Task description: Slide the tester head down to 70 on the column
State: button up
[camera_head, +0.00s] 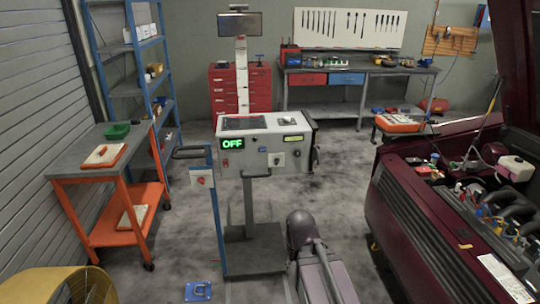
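A white box with a green OFF display (262,143) stands mid-view and looks like the tester head. A grey post (248,203) shows below it, above a dark base plate (255,247). A blue upright (217,225) stands at its left with a small white panel (201,180). A white post with red marks (242,75) rises behind the box. I cannot tell which upright is the task's column, and no scale number is readable. My gripper is not identifiable in this view; a grey arm link of mine shows at the bottom centre.
An orange-legged cart (108,165) stands left, a blue shelf (135,70) behind it. A dark red car (440,225) with open hood fills the right. Floor between cart and box is mostly clear.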

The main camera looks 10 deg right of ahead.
aim_at(248, 163)
jog(key=k, duration=1.35)
jog(key=u, duration=0.35)
jog(key=i, duration=1.75)
jog(key=z, duration=0.4)
